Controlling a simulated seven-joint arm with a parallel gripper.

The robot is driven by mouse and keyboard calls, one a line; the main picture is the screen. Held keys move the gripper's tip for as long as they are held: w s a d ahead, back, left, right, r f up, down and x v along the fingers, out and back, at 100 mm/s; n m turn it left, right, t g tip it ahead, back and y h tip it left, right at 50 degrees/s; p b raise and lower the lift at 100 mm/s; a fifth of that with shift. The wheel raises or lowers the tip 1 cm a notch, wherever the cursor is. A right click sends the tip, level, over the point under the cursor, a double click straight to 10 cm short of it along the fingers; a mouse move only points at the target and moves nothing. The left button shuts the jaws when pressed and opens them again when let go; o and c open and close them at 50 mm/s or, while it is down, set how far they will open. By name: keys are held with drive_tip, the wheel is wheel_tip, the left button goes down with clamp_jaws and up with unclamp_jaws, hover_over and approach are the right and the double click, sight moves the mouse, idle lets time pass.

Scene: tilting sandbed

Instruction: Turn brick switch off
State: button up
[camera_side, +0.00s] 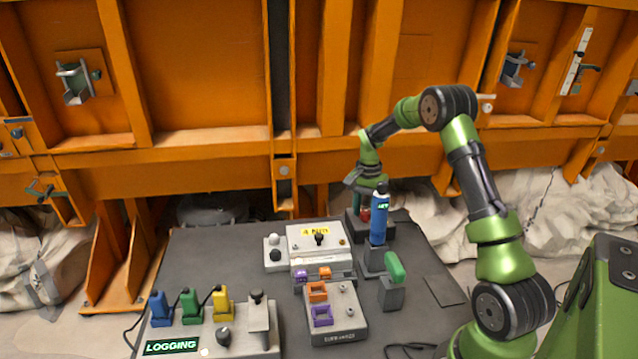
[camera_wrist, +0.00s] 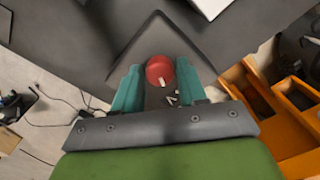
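My gripper (camera_wrist: 159,68) is open, with its two teal fingers on either side of a red ball-shaped knob (camera_wrist: 159,70). There are gaps between the fingers and the knob. In the side view my gripper (camera_side: 366,196) points down over the dark base (camera_side: 387,233) that carries the red knob (camera_side: 365,214). No part is clearly labelled as the brick switch. A grey box (camera_side: 345,331) holds an orange square socket (camera_side: 317,291) and a purple one (camera_side: 322,316). Behind them sit a small purple brick (camera_side: 301,277) and a small orange brick (camera_side: 325,273).
A blue upright cylinder (camera_side: 379,220) stands close in front of my gripper, with a green handle (camera_side: 395,268) nearby. A LOGGING panel (camera_side: 235,338) with several coloured plugs is front left. An orange wall (camera_side: 210,70) rises behind.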

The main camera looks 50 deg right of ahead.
drive_tip(key=c, duration=0.6)
drive_tip(key=shift+c, duration=0.2)
drive_tip(key=shift+n, duration=0.3)
drive_tip(key=n, duration=1.1)
drive_tip(key=shift+n, duration=0.3)
drive_tip(key=shift+r, duration=0.1)
drive_tip(key=o, duration=1)
drive_tip(key=shift+o, duration=0.2)
